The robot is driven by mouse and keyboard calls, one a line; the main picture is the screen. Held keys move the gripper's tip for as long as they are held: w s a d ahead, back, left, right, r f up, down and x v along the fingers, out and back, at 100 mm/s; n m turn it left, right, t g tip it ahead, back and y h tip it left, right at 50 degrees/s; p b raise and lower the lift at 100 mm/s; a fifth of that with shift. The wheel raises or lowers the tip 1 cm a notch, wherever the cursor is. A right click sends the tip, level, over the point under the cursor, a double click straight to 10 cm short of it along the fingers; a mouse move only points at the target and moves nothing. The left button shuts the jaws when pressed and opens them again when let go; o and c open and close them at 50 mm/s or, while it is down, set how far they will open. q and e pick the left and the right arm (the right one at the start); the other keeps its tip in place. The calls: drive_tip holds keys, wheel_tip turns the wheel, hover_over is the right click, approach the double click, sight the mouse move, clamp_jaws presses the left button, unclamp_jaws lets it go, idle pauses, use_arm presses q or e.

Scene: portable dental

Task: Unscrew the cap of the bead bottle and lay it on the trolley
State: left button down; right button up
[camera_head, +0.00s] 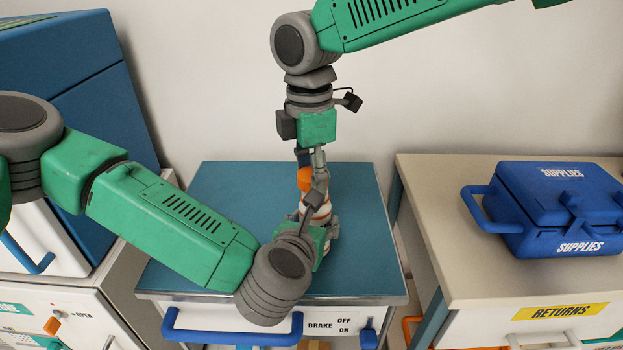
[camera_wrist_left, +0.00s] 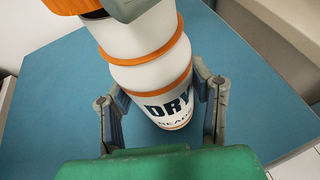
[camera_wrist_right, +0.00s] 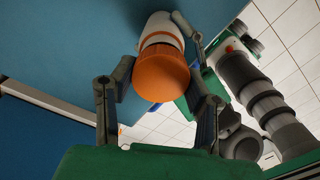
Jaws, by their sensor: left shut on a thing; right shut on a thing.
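The bead bottle (camera_head: 318,211) is white with orange bands and stands upright on the blue-topped trolley (camera_head: 232,192). Its dark "DRY" lettering shows in the left wrist view (camera_wrist_left: 168,106). My left gripper (camera_head: 326,232) is shut around the bottle's lower body, one finger on each side. The orange cap (camera_head: 305,179) is at the bottle's top, and it fills the middle of the right wrist view (camera_wrist_right: 161,77). My right gripper (camera_head: 311,172) points down from above and is shut on the cap. Whether the cap is still seated on the neck is not clear.
The trolley top is bare left of the bottle. A blue handle (camera_head: 232,337) and brake label are on its front. A blue supplies case (camera_head: 555,207) sits on the white cabinet (camera_head: 450,228) at right, across a gap. A large blue box (camera_head: 92,105) stands left.

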sight(312, 174)
drive_tip(key=shift+r, duration=0.15)
drive_tip(key=shift+w+r, duration=0.1)
drive_tip(key=shift+r, duration=1.8)
use_arm(q)
drive_tip(key=c, duration=0.7)
unclamp_jaws()
